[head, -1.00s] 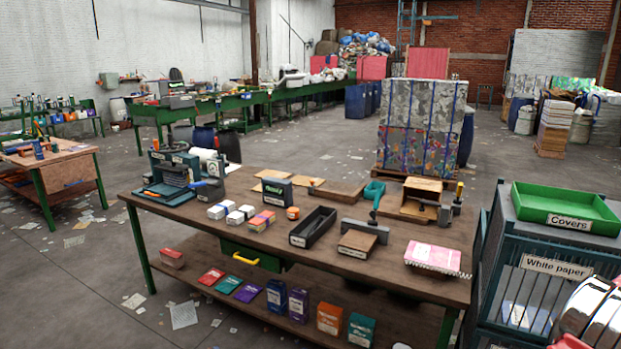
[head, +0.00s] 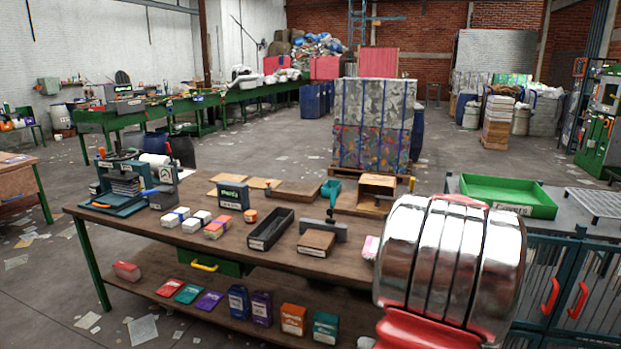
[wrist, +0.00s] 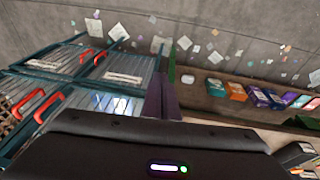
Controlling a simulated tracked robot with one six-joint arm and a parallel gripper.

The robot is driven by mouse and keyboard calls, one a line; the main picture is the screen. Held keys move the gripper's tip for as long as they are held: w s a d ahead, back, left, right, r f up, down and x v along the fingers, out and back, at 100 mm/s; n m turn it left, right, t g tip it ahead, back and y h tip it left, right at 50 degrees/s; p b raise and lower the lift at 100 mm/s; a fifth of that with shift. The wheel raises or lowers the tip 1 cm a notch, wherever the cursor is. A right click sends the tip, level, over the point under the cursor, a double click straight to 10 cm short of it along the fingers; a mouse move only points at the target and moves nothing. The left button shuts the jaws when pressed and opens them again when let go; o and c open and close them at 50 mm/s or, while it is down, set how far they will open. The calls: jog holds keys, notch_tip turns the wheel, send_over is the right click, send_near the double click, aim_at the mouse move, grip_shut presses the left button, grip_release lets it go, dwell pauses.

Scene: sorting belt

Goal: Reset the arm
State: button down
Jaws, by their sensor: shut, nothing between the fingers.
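My gripper (wrist: 163,82) shows in the wrist view as two dark fingers pressed together, with nothing between them. It points past the gap between a teal cage front (wrist: 62,58) on the left and the workbench's lower shelf (wrist: 196,88) on the right. A silver and red part of my own arm fills the lower right of the head view. The gripper itself is not visible there. My arm hides part of the bench's right end and most of the pink notepad (head: 371,247).
The workbench (head: 180,238) carries a black tray (head: 271,230), boxes and a press (head: 126,187). A green tray (head: 509,194) sits on top of the cages, which have red handles (head: 549,298). Strapped bales (head: 372,120) stand behind. Open floor (head: 260,150) lies between bench and back tables.

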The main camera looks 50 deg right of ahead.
jog(key=w+a+r+n+t, duration=0.1)
jog(key=w+a+r+n, duration=0.15)
jog(key=w+a, duration=0.75)
jog(key=w+a+r+n, duration=0.25)
jog(key=w+a, duration=0.35)
jog(key=a, duration=0.8)
jog(key=a+r+n+t+y, duration=0.1)
jog(key=a+n, duration=0.3)
jog(key=a, duration=1.2)
jog(key=w+a+r+n+t+y, duration=0.1)
jog(key=a+r+n+t, duration=0.2)
jog(key=a, duration=1.3)
jog(key=shift+w+a+r+n+y, duration=0.15)
jog(key=shift+a+r+n+y, duration=0.25)
jog(key=shift+r+n, duration=0.45)
